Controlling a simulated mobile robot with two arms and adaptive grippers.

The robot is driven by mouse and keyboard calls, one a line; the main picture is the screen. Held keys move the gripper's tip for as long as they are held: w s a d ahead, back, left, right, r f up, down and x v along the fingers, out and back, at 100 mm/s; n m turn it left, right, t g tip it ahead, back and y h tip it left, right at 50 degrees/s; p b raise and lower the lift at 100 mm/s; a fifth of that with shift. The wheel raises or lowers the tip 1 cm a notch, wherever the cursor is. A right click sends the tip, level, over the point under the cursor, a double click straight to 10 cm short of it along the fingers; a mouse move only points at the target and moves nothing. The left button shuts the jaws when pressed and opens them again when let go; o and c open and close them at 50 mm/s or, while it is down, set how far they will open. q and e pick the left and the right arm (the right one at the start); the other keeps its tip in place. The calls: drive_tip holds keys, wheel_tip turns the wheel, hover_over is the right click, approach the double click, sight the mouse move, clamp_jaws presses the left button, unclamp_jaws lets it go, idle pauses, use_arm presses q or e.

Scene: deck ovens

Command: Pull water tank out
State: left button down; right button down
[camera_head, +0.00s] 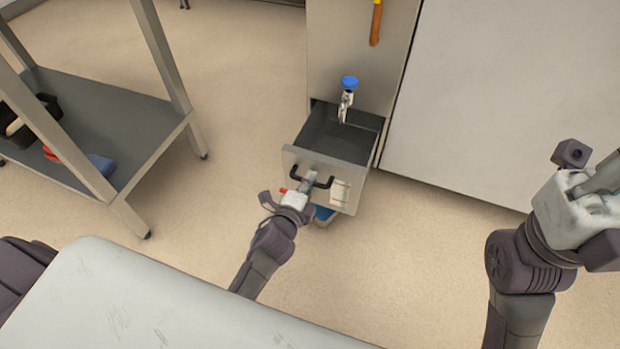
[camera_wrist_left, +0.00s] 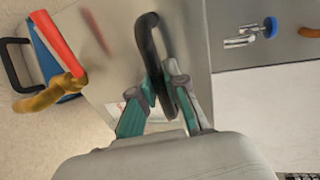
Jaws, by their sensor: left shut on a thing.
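The water tank (camera_head: 297,158) is a grey metal drawer-like box that stands partly out of the cabinet front, its open top showing a dark inside. A black bar handle (camera_head: 325,184) is on its front face, and the handle also shows in the left wrist view (camera_wrist_left: 148,40). My left gripper (camera_head: 310,180) is shut on this handle, with its teal-sided fingers (camera_wrist_left: 160,95) on either side of the bar.
A tap with a blue knob (camera_head: 349,82) sits above the tank. A red-handled valve (camera_wrist_left: 58,45) and a blue container (camera_head: 324,215) are low by the tank front. A metal shelf table (camera_head: 110,125) stands at left. The floor between is clear.

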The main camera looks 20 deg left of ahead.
use_arm(q)
drive_tip(key=c, duration=1.2)
unclamp_jaws()
drive_tip(key=shift+s, duration=0.1)
drive_tip(key=v, duration=1.1)
drive_tip(key=shift+s+r, duration=0.1)
drive_tip(key=shift+s, duration=0.25)
